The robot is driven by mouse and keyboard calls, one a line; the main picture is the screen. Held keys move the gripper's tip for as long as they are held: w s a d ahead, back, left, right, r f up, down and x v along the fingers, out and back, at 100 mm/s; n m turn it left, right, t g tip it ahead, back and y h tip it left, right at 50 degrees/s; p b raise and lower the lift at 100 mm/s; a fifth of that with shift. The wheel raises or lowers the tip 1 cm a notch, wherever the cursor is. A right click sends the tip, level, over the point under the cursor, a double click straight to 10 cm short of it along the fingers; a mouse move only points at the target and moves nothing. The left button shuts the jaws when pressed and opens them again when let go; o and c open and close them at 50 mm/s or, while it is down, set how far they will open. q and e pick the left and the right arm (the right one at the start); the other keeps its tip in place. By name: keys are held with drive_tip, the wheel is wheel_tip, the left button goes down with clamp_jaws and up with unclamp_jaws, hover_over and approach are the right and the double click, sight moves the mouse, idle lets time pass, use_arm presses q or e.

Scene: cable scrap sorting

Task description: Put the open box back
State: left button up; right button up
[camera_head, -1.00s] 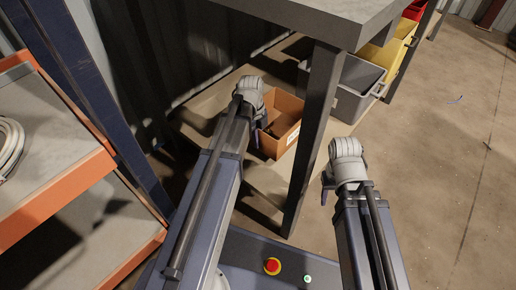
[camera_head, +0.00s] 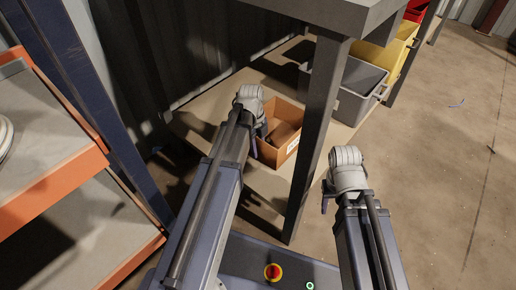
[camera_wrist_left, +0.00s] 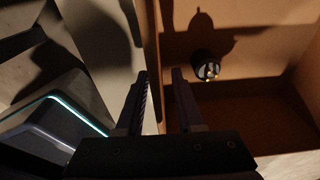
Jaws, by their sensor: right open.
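The open box (camera_head: 284,147) is a brown cardboard box with a white label, standing on the low shelf under the grey table, left of the table leg. My left gripper (camera_head: 262,132) is at the box's left side. In the left wrist view its two fingers (camera_wrist_left: 160,76) are apart, one on each side of the box wall (camera_wrist_left: 154,40); I cannot tell whether they touch it. A dark cable piece (camera_wrist_left: 206,66) with bright metal ends lies inside the box. My right gripper (camera_head: 326,194) hangs open and empty over the floor, right of the table leg.
The grey table leg (camera_head: 314,130) stands between my arms. A grey bin (camera_head: 352,103) and a yellow bin (camera_head: 391,62) stand to the right of the box. An orange-edged rack (camera_head: 70,185) is at the left. The floor at the right is mostly clear.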

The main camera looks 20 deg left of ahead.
use_arm(q)
drive_tip(key=r+p, duration=0.4)
drive_tip(key=a+r+p, duration=0.1)
drive_tip(key=r+p, duration=0.7)
drive_tip(key=shift+w+a, duration=0.2)
drive_tip(key=shift+w, duration=0.05)
use_arm(e)
wheel_tip(320, 180, up, 12)
